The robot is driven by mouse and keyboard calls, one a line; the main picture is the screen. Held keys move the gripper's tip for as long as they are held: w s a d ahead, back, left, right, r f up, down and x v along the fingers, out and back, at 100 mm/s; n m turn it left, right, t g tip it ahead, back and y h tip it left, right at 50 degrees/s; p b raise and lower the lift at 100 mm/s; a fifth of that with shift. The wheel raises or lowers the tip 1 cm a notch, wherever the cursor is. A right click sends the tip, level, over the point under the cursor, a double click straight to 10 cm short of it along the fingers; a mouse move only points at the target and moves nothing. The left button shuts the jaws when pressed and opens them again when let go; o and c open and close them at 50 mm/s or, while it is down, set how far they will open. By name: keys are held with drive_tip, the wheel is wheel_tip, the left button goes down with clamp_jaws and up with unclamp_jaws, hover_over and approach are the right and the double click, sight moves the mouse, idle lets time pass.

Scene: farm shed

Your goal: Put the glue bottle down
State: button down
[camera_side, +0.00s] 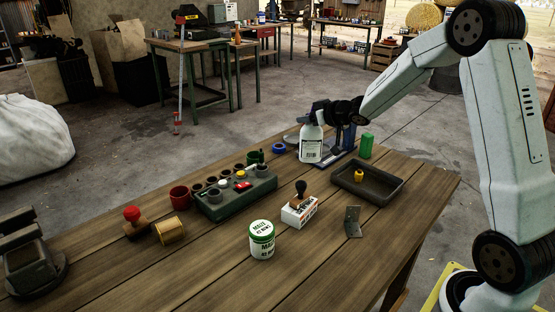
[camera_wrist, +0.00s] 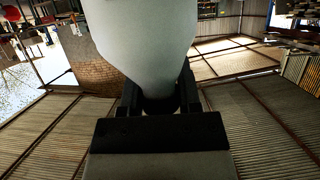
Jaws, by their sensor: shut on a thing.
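The glue bottle (camera_side: 312,148) is white with a printed label and looks upright in the side view. My gripper (camera_side: 322,114) is shut on its upper part, near the far edge of the table. I cannot tell whether the bottle's base touches the tabletop or hangs just above it. In the wrist view the pale bottle (camera_wrist: 145,38) fills the upper middle, between the dark jaws (camera_wrist: 160,100).
A blue stand (camera_side: 347,138) and a green cylinder (camera_side: 366,146) are close to the bottle's right. A dark tray (camera_side: 340,178) with a yellow piece lies nearer. A stamp on a white box (camera_side: 299,212), a white-green tub (camera_side: 262,240) and a grey-green holder (camera_side: 237,203) stand on the wooden table (camera_side: 200,270).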

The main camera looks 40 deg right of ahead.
drive_tip(key=w+d+f, duration=0.2)
drive_tip(key=w+f, duration=0.4)
drive_tip(key=shift+w+f, duration=0.2)
drive_tip(key=shift+w, duration=0.2)
drive_tip(key=shift+w+f, duration=0.15)
drive_tip(key=shift+f, duration=0.75)
drive_tip(key=shift+w+f, duration=0.1)
drive_tip(key=shift+f, duration=0.95)
drive_tip(key=shift+c, duration=1.5)
unclamp_jaws()
drive_tip(key=shift+s, duration=0.1)
